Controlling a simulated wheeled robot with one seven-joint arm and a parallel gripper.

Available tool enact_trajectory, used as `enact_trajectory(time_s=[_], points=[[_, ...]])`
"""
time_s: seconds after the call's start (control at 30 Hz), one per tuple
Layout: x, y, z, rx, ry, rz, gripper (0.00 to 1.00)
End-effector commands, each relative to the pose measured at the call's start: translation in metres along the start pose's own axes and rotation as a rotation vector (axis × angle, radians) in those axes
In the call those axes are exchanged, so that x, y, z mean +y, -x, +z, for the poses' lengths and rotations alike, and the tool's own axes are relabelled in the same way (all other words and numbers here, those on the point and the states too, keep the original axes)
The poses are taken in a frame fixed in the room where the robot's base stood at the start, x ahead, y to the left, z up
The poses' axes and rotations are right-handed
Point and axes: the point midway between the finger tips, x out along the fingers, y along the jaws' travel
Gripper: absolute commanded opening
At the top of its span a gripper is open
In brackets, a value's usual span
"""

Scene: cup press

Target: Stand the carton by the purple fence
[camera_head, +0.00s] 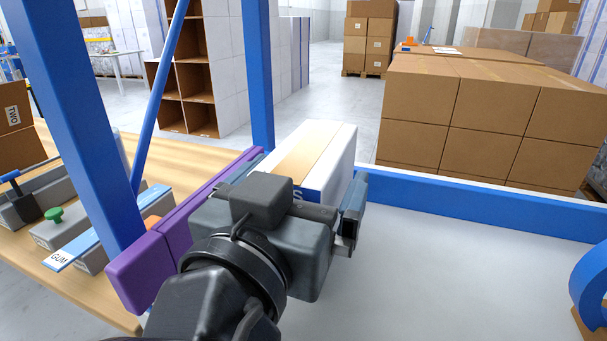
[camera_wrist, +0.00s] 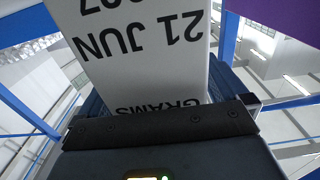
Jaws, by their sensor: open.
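The white carton (camera_head: 339,160), with a tan strip on top and blue print, stands in front of my gripper (camera_head: 303,192) in the head view, at the far end of the white surface. The purple fence (camera_head: 140,270) runs along the left edge of that surface, just left of the carton. A gap between carton and fence cannot be made out. In the wrist view the carton (camera_wrist: 150,45) shows "21 JUN" and lies between the open fingers. A purple patch of the fence (camera_wrist: 285,15) shows at the upper right. My gripper hides the carton's lower part.
A blue rim (camera_head: 480,200) bounds the white surface (camera_head: 450,270) at the back. Blue posts (camera_head: 75,110) rise at the left.

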Motion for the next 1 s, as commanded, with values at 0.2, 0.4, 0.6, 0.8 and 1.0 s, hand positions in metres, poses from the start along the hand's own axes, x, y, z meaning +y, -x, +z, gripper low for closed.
enact_trajectory(time_s=[0.2, 0.4, 0.6, 0.8, 1.0], points=[[-0.001, 0.041, 0.001, 0.001, 0.0, -0.007, 1.0], [-0.001, 0.082, 0.001, 0.0, 0.001, -0.006, 1.0], [-0.001, 0.108, 0.001, 0.0, 0.0, -0.004, 1.0], [0.0, 0.117, 0.001, 0.0, 0.0, -0.003, 1.0], [0.0, 0.117, 0.001, 0.0, 0.0, -0.002, 1.0]])
